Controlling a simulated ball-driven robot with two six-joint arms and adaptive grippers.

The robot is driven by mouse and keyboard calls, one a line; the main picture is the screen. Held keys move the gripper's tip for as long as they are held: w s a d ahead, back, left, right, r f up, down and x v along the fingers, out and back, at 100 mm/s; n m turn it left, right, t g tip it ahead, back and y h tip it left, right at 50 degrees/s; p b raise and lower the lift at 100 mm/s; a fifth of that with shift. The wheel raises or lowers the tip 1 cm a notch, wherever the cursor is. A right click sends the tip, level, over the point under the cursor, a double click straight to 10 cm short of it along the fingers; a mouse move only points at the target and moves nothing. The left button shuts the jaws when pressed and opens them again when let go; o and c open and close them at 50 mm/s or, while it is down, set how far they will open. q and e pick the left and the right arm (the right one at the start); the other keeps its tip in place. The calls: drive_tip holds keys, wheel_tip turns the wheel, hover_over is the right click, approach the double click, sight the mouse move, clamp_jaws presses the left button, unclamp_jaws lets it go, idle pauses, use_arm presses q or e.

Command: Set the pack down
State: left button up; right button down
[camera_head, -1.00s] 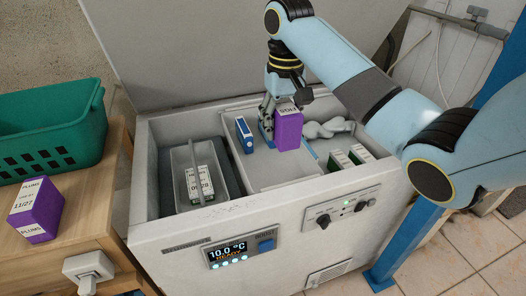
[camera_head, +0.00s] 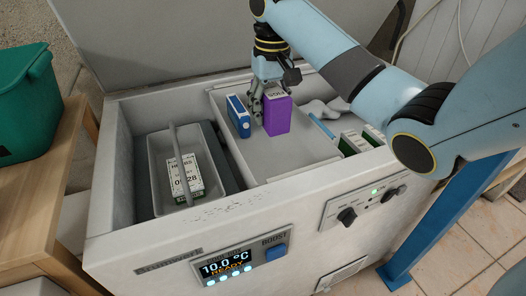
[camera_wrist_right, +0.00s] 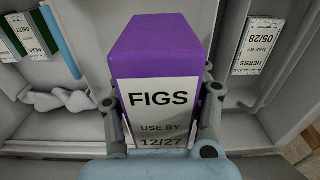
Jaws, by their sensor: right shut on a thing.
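The purple figs pack (camera_head: 277,116) is upright inside the right-hand compartment of the chest. In the right wrist view the pack (camera_wrist_right: 163,55) shows its white FIGS label, use by 12/27, facing me. My right gripper (camera_head: 257,104) is shut on it, with one finger on each side in the right wrist view. I cannot tell whether its base touches the compartment floor. A blue pack (camera_head: 239,116) stands just left of it with a small gap. My left gripper is not in view.
A grey basket (camera_head: 158,160) with a herbs pack (camera_head: 186,180) sits in the left compartment. Green-and-white packs (camera_head: 352,143) and a pale lumpy bag (camera_head: 318,110) lie to the right. The compartment floor (camera_head: 285,155) in front of the figs pack is clear.

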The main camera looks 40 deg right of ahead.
drive_tip(key=f+b, duration=0.1)
drive_tip(key=f, duration=0.1)
drive_tip(key=f+b, duration=0.1)
drive_tip(key=f, duration=0.1)
drive_tip(key=shift+w+d+f, duration=0.1)
drive_tip(key=shift+w+f, duration=0.1)
drive_tip(key=b, duration=0.2)
hover_over(268, 165)
wheel_tip(268, 165, down, 5)
drive_tip(key=shift+r, duration=0.15)
wheel_tip(268, 165, down, 5)
drive_tip(key=shift+d+b, duration=0.1)
drive_tip(key=shift+b, duration=0.7)
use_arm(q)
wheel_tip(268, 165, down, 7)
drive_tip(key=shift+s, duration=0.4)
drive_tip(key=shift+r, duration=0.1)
use_arm(e)
drive_tip(key=shift+r, duration=0.1)
drive_tip(key=c, duration=0.7)
unclamp_jaws()
drive_tip(key=shift+o, duration=0.2)
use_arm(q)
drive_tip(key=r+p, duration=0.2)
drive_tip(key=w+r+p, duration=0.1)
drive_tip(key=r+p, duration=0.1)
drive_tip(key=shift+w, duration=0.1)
use_arm(e)
wheel_tip(268, 165, up, 12)
